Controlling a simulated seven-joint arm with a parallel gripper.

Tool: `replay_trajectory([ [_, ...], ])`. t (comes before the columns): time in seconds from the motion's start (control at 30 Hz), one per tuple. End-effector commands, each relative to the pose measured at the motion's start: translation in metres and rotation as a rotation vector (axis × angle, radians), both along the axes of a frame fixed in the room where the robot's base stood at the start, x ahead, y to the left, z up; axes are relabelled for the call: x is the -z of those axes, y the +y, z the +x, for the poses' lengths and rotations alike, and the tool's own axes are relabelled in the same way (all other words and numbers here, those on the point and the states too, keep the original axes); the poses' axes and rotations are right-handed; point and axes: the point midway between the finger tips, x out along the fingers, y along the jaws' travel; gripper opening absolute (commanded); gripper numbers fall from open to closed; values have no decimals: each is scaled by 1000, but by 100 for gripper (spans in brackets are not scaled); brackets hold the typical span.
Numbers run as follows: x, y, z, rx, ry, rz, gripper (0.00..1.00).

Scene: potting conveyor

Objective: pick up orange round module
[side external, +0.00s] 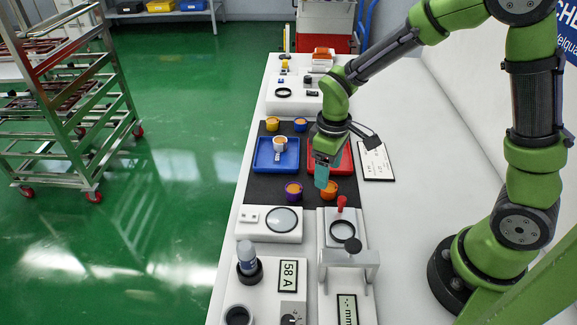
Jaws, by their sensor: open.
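The orange round module (329,191) stands upright on the dark mat (258,190), at its near right part. My gripper (321,183) points down just above it and slightly to its left in the side external view. The fingers overlap the module's upper edge in the picture, so I cannot tell whether they touch it. The gripper is open, with nothing seen between its fingers. A purple round module (293,191) with an orange top stands just left of the orange one.
A blue tray (260,161) holds a white cup-like module (280,142); a red tray (343,166) lies partly under my arm. Yellow (272,124) and blue (300,124) modules stand behind. A red-knobbed fixture (341,204) and a magnifier plate (282,220) are close in front.

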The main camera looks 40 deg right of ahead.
Motion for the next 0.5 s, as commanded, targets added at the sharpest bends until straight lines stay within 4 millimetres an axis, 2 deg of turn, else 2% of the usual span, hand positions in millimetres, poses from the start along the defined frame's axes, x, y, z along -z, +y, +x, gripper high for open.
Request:
replay_trajectory([
  [0.23,38,0,-2,0,6,-1,70],
  [0.5,45,0,-1,1,1,0,70],
])
